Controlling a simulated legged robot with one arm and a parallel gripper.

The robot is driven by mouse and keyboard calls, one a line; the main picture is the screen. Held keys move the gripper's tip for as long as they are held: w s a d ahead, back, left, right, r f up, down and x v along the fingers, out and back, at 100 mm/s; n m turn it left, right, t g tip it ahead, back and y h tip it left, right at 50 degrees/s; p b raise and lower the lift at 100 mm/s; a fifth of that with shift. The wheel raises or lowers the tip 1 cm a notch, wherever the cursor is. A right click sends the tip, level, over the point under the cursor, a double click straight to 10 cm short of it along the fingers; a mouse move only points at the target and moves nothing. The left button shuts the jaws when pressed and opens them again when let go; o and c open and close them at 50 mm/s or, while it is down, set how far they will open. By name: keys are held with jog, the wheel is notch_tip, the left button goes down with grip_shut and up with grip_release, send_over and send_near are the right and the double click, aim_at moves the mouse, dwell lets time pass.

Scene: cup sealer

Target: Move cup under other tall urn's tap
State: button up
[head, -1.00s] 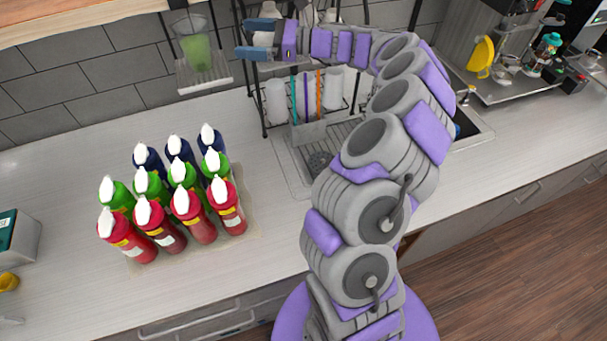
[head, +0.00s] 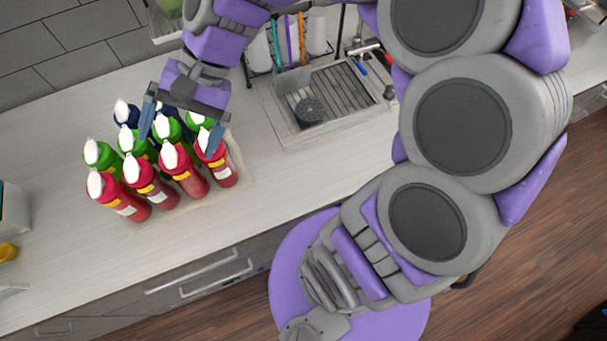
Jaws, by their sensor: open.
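A clear cup with green drink (head: 169,7) shows only in part at the top edge, above a small grey tray (head: 165,32). No tall urn or tap can be made out in this view.
Several red, green and dark blue bottles with white caps (head: 138,200) stand on a mat on the counter (head: 60,255). A sink (head: 325,95) lies to the right, with a rack of utensils and white cups behind it.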

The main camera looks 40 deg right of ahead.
jog(key=s+d+f+n+h, duration=0.3)
jog(key=s+d, duration=0.3)
jog(key=s, duration=0.2)
jog(key=s+d+f+n+h, duration=0.2)
jog(key=s+d+f+h, duration=0.3)
jog(key=s, duration=0.4)
jog(key=shift+d+f+n+g, duration=0.15)
jog(key=shift+d+n+g, duration=0.2)
jog(key=shift+d, duration=0.3)
notch_tip(320, 180, down, 17)
jog(key=b, duration=1.6)
jog(key=shift+r+b, duration=0.2)
jog(key=shift+b, duration=0.1)
